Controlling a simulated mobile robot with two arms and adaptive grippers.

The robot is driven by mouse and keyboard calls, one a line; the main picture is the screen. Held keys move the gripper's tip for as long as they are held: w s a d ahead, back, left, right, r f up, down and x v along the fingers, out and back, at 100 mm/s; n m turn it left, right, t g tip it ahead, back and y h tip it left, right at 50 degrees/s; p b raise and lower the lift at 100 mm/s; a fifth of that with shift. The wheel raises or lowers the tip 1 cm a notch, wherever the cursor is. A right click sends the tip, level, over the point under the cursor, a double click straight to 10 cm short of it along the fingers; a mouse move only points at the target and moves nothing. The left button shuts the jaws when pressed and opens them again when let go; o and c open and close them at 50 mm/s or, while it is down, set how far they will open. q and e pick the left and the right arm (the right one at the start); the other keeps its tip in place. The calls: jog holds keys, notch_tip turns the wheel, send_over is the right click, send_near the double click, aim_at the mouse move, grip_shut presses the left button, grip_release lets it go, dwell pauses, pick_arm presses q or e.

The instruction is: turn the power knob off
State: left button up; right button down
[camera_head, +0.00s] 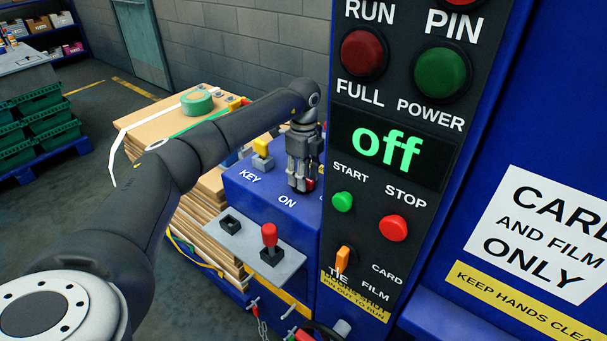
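My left gripper (304,184) points down at the top of the blue control box (262,196), between the ON label and a mostly covered label beginning with O. A small red part (310,185), perhaps the power knob, shows at its fingertips; the fingers hide the rest, and its angle cannot be read. I cannot tell whether the fingers grip it. A display (388,152) on the dark panel reads "off" in green. My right gripper is not in view.
A yellow key-like switch (262,153) stands left of the gripper. A red-topped lever (269,238) rises from a grey plate in front. The dark panel (367,205) with START and STOP buttons stands close on the right. Stacked cardboard (207,222) lies behind my arm.

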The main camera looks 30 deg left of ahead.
pick_arm(q)
notch_tip(320, 180, up, 12)
dwell(0.4)
jog(key=shift+f, duration=0.1)
dwell(0.4)
